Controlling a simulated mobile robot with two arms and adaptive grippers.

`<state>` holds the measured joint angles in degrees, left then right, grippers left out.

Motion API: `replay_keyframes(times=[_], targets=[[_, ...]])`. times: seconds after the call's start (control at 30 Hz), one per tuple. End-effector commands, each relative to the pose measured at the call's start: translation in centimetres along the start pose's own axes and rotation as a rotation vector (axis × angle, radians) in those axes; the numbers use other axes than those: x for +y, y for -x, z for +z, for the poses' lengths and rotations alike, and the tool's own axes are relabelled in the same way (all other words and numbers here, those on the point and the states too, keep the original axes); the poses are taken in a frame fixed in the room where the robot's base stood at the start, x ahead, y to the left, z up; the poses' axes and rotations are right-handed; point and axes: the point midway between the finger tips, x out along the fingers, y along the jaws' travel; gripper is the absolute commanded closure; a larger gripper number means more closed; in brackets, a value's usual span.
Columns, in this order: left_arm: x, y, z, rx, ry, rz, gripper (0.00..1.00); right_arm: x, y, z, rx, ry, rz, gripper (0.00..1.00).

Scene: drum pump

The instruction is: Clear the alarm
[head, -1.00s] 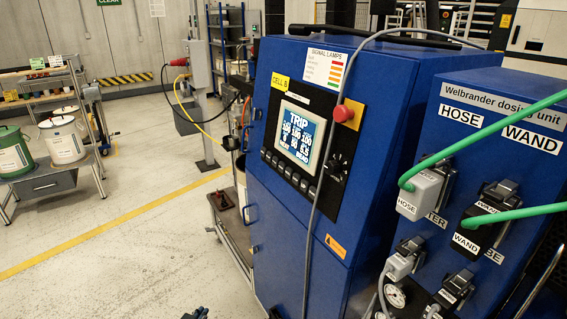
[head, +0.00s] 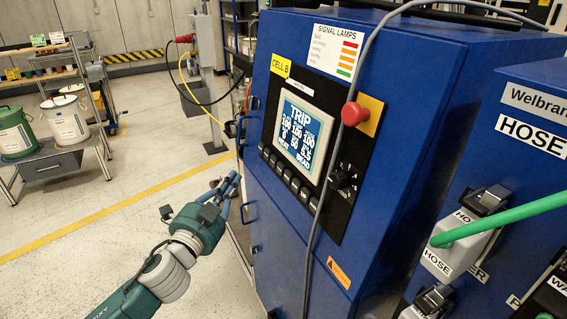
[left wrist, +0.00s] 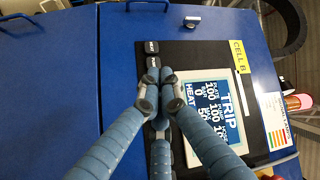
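The blue cabinet (head: 385,170), labelled CELL B, has a lit screen (head: 298,134) reading TRIP above several numbers. A row of dark buttons (head: 285,176) runs below the screen, and a black rotary knob (head: 343,180) sits to their right. A red mushroom button (head: 353,113) stands on a yellow plate right of the screen. My left gripper (head: 234,181) is left of the panel, apart from it and empty. In the left wrist view its blue fingers (left wrist: 160,95) are drawn together, hiding part of the button row and the screen's edge (left wrist: 224,105). My right gripper is out of view.
A grey cable (head: 315,215) hangs down the cabinet front, beside the red button. The dosing unit (head: 535,110) with its green hose (head: 500,221) stands close on the right. A bench with drums (head: 64,118) is far left. The floor at left is open.

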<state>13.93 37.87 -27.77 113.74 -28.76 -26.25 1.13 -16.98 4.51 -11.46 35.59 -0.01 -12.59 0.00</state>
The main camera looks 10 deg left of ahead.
Motion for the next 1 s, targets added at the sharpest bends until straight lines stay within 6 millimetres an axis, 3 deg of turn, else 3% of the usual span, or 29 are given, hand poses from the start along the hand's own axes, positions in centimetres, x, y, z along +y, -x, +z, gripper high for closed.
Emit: replay_keyframes(times=[0.17,0.57,1.0], targets=[[-0.8,0.1,-0.9,0.017,-0.011,-0.013,1.0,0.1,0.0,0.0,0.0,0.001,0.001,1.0],[-0.6,-0.2,-1.0,0.015,-0.009,-0.014,1.0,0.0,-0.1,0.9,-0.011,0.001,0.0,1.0],[2.3,-4.2,-3.9,0.016,-0.009,-0.014,1.0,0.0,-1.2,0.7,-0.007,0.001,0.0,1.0]])
